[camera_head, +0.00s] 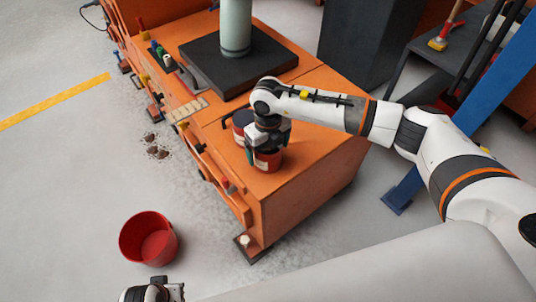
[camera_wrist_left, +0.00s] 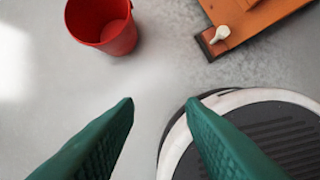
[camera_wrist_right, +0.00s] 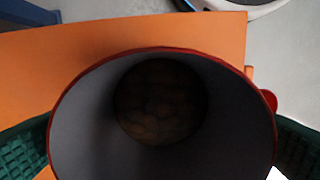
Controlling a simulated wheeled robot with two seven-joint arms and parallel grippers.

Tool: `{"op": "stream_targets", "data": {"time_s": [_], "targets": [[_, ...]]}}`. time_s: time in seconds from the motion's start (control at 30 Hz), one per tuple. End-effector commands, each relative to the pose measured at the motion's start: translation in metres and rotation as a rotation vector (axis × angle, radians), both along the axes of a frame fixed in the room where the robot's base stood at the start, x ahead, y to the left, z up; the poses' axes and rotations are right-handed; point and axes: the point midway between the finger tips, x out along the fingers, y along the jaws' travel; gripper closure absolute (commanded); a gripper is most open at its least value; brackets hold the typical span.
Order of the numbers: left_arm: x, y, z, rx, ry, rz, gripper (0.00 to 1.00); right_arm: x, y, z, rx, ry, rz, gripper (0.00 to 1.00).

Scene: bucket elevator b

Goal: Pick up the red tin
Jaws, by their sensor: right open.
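The red tin (camera_head: 268,162) stands upright on the near end of the orange cabinet top (camera_head: 310,150). My right gripper (camera_head: 264,149) is pointed down over it, hiding its upper part. In the right wrist view the tin (camera_wrist_right: 85,125) is an open cylinder with a red rim, a grey inside and dark brown lumps at the bottom. The green fingers are apart on its left and right sides; whether they touch it cannot be told. My left gripper (camera_wrist_left: 160,106) is open and empty above the grey floor, far from the tin.
A second dark and red tin (camera_head: 240,122) stands just behind the red tin. A black plate (camera_head: 205,68) with a pale column (camera_head: 236,25) is farther back. A red bucket (camera_head: 150,238) stands on the floor at the lower left. The cabinet top right of the tin is clear.

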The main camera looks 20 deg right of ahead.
Motion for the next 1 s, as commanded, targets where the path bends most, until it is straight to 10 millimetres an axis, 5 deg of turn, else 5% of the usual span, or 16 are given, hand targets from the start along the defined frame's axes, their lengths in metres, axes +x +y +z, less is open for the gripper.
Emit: {"op": "stream_targets", "data": {"time_s": [0.37, 0.8, 1.0], "targets": [[0.0008, 0.0001, 0.0082, 0.0, -0.003, 0.001, 0.64, -0.0001, 0.0003, -0.0158, 0.001, 0.0, 0.0, 0.05], [0.0005, -0.0003, 0.008, -0.001, -0.003, 0.0, 0.64, 0.0002, 0.0005, -0.0151, 0.001, -0.001, 0.0, 0.72], [0.0006, -0.0004, 0.0081, -0.001, -0.003, 0.0, 0.64, 0.0003, 0.0004, -0.0142, 0.001, -0.001, 0.0, 0.72]]}}
